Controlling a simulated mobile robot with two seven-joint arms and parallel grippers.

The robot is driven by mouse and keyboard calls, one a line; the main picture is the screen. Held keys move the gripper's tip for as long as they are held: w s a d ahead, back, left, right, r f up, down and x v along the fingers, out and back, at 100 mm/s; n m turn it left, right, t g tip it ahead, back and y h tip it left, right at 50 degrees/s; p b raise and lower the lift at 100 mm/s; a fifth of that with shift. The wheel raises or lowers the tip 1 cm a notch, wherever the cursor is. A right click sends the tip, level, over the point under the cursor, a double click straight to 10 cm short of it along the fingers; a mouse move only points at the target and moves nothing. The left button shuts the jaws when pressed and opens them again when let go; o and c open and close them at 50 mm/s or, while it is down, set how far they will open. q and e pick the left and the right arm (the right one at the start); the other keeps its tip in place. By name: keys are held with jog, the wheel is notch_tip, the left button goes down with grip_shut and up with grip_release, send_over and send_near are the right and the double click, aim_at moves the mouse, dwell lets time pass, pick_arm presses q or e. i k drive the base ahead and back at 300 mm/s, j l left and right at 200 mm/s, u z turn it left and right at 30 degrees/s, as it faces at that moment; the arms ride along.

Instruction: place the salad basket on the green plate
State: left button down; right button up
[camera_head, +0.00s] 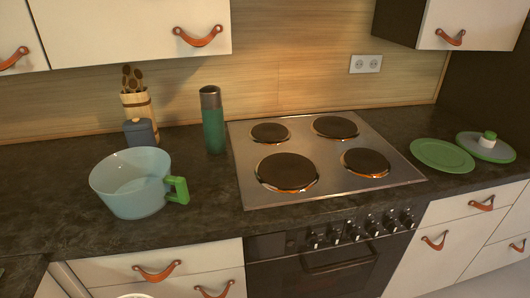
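The salad basket appears to be the pale blue, see-through bowl (128,190) with a green handle (177,190) on its right side. It stands upright on the dark counter at the left, left of the stove, and looks empty. The green plate (442,155) lies flat on the counter to the right of the stove, with nothing on it. The stove lies between the basket and the plate. Neither of my grippers shows in the head view.
The stove (300,190) has several dark burners and nothing on it. A green bottle (212,120), a blue-grey jar (140,132) and a wooden utensil holder (136,104) stand behind the basket. A lid with a green knob (470,144) lies right beside the plate. Cabinets hang above.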

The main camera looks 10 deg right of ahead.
aim_at(442, 154)
jog(key=l+z, duration=0.25)
jog(key=l, duration=1.1)
jog(key=l+z, duration=0.2)
jog(key=l, duration=1.2)
